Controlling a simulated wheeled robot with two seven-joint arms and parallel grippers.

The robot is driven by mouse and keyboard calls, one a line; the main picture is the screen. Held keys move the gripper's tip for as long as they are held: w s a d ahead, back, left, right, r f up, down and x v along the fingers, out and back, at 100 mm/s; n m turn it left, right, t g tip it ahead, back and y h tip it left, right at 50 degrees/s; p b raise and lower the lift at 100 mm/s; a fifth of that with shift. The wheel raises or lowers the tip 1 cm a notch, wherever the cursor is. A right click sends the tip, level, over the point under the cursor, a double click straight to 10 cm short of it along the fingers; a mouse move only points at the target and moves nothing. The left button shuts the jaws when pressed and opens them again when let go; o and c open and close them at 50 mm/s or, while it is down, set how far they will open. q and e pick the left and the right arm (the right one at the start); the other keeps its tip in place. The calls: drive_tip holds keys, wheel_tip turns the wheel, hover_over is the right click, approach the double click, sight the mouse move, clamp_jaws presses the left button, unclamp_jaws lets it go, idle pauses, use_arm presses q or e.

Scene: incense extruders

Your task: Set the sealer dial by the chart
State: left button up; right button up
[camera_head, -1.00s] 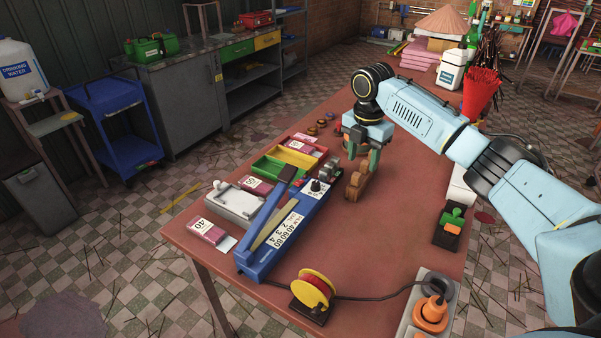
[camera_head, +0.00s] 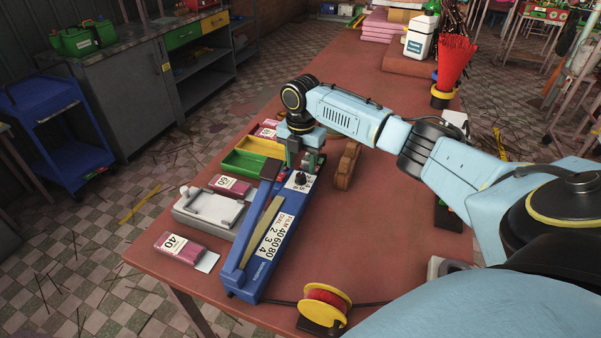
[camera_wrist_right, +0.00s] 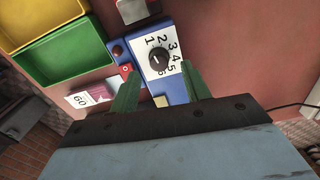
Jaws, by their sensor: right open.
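The blue sealer (camera_head: 268,238) lies along the table with its lever arm raised along its left side. A chart (camera_head: 274,234) on its top reads FILM 40 60 80 over DIAL 2 3 4. The black dial knob (camera_wrist_right: 159,60) sits on a white plate numbered 1 to 6 in the right wrist view. Its pointer line is too small to read surely. My right gripper (camera_wrist_right: 158,88) is open, its green fingers spread to either side of the knob and apart from it. In the head view the right gripper (camera_head: 303,165) is above the sealer's far end. My left gripper is not in view.
A film pack marked 40 (camera_head: 181,247) lies at the table's left edge, and one marked 60 (camera_head: 230,186) lies farther back. Yellow and green trays (camera_head: 246,163), a wooden block (camera_head: 347,165) and a red spool (camera_head: 325,300) surround the sealer.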

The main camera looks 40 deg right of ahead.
sight(301, 175)
wheel_tip(301, 175, down, 3)
drive_tip(key=shift+r, duration=0.2)
drive_tip(key=shift+f, duration=0.45)
drive_tip(key=c, duration=1)
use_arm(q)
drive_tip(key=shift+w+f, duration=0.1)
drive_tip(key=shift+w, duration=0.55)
